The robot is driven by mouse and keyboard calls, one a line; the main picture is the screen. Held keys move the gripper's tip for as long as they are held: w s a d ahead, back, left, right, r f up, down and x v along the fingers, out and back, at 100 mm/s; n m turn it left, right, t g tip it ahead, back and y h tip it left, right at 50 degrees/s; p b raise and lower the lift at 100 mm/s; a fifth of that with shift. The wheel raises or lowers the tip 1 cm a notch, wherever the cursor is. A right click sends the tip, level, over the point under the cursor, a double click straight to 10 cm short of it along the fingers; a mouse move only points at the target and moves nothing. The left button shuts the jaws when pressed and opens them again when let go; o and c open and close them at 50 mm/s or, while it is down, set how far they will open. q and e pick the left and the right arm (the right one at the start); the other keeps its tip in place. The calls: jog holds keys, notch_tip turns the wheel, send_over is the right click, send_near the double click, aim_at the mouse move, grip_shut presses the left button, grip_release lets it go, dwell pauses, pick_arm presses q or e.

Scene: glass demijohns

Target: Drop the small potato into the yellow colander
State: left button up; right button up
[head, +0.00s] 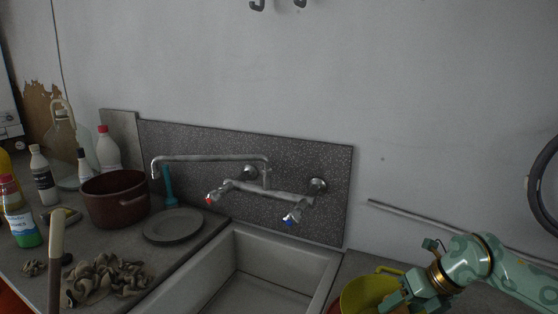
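The yellow colander (366,294) is at the bottom right, on the counter to the right of the sink, partly cut off by the lower edge. My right gripper (402,300) is at the colander's right side and overlaps it in the picture. Its fingertips are small and partly cut off, so I cannot tell whether they are apart or hold anything. I cannot make out the small potato; it may be hidden or out of frame. My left gripper is not in view.
The white sink (262,284) lies left of the colander, below a wall tap (262,184). The left counter holds a brown pot (115,200), a grey plate (173,225), crumpled cloth (108,278) and several bottles (43,177). A pale handle (55,262) stands in front.

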jog(key=o, duration=1.1)
jog(key=shift+c, duration=0.2)
jog(key=shift+r, duration=0.1)
jog(key=p+v, duration=0.1)
jog(key=v, duration=1.5)
jog(key=shift+s, duration=0.1)
